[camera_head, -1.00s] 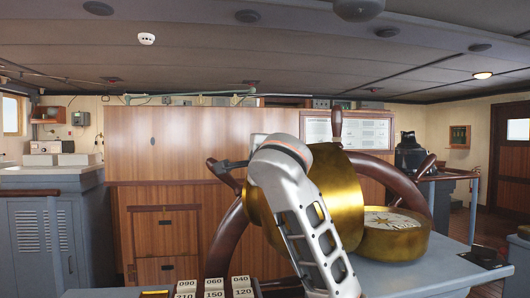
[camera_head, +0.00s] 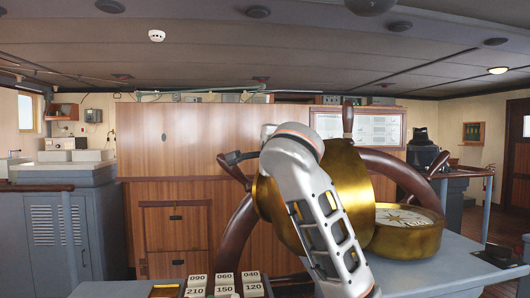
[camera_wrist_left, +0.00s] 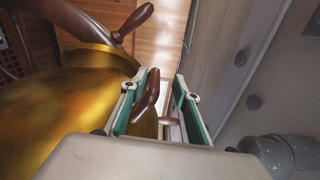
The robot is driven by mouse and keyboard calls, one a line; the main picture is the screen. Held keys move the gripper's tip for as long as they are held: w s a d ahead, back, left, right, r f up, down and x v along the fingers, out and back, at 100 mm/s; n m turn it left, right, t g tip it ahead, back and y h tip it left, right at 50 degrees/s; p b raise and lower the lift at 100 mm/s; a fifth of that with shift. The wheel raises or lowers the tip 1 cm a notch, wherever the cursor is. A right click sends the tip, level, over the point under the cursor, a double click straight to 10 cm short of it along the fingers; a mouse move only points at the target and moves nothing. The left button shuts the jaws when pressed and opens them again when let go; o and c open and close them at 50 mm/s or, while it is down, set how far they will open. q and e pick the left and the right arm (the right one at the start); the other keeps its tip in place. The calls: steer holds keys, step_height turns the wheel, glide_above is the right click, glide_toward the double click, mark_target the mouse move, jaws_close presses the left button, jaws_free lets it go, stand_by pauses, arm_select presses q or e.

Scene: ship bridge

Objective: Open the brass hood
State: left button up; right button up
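The brass hood (camera_head: 350,190) is a shiny gold drum, tipped up on its side at the left of the round brass compass base (camera_head: 405,241). The compass rose (camera_head: 402,217) is uncovered. My silver arm crosses in front of the hood and hides part of it. The hood also fills the left of the left wrist view (camera_wrist_left: 65,105). My left gripper (camera_wrist_left: 160,78) is open beside the hood, its teal-padded fingers apart, with a brown wheel handle (camera_wrist_left: 149,95) visible beyond them. Whether a finger touches the hood is unclear. My right gripper is out of view.
A wooden steering wheel (camera_head: 235,235) stands behind the hood. Numbered blocks (camera_head: 225,281) sit at the front left of the compass. A wooden cabinet (camera_head: 165,140) stands behind.

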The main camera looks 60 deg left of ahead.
arm_select(q)
steer(key=r, duration=0.9)
steer(key=shift+s, duration=0.2)
